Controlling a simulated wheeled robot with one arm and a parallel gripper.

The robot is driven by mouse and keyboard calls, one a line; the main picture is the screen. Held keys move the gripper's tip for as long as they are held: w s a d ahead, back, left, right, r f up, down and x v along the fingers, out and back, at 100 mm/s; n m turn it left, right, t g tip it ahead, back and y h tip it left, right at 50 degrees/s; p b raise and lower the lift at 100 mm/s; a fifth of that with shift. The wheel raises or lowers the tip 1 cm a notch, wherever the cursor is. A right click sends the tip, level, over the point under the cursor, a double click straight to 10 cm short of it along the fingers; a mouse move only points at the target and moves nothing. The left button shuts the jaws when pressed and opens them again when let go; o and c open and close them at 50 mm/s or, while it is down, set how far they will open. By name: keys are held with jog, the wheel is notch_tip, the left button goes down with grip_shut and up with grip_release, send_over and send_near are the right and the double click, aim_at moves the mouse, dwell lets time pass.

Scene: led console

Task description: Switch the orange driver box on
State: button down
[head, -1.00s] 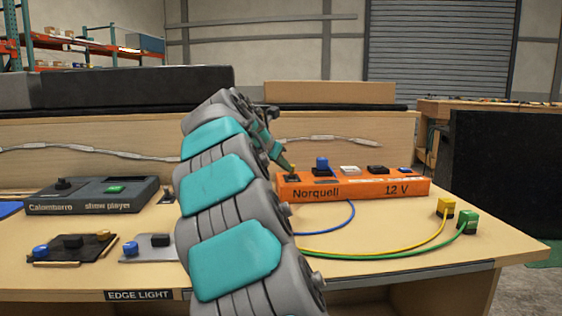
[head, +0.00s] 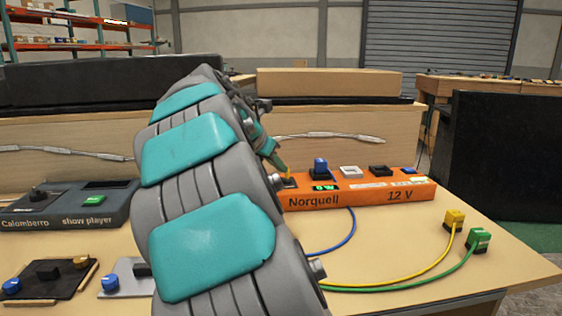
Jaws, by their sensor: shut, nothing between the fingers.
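The orange driver box (head: 345,196), marked Norquell and 12 V, sits on the bench right of my arm. A small green display (head: 324,187) glows on its top near the left end. Beside it is a dark switch (head: 290,183) at the box's left end, partly hidden by my gripper. My gripper (head: 284,173) is shut and empty, pointing down with its tips at this switch. I cannot tell whether they touch it. A blue plug (head: 320,166), a white part (head: 349,172) and a black part (head: 379,170) stand on the box's back row.
The grey show player (head: 62,207) is at the left. Two small boards with knobs, one dark (head: 48,281) and one pale (head: 122,283), lie at the front left. Yellow (head: 454,219) and green (head: 479,239) plugs with trailing wires lie at the right. The bench's front right is mostly clear.

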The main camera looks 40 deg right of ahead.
jog(key=shift+r, duration=0.2)
jog(key=shift+r+p, duration=0.65)
jog(key=shift+p, duration=0.45)
jog(key=shift+a+r, duration=0.15)
jog(key=shift+a, duration=0.35)
jog(key=w+r+v, duration=0.1)
jog(key=w+v, duration=0.1)
jog(key=v, duration=1)
jog(key=shift+w+d, duration=0.3)
jog(key=shift+w, duration=0.1)
jog(key=shift+r, duration=0.1)
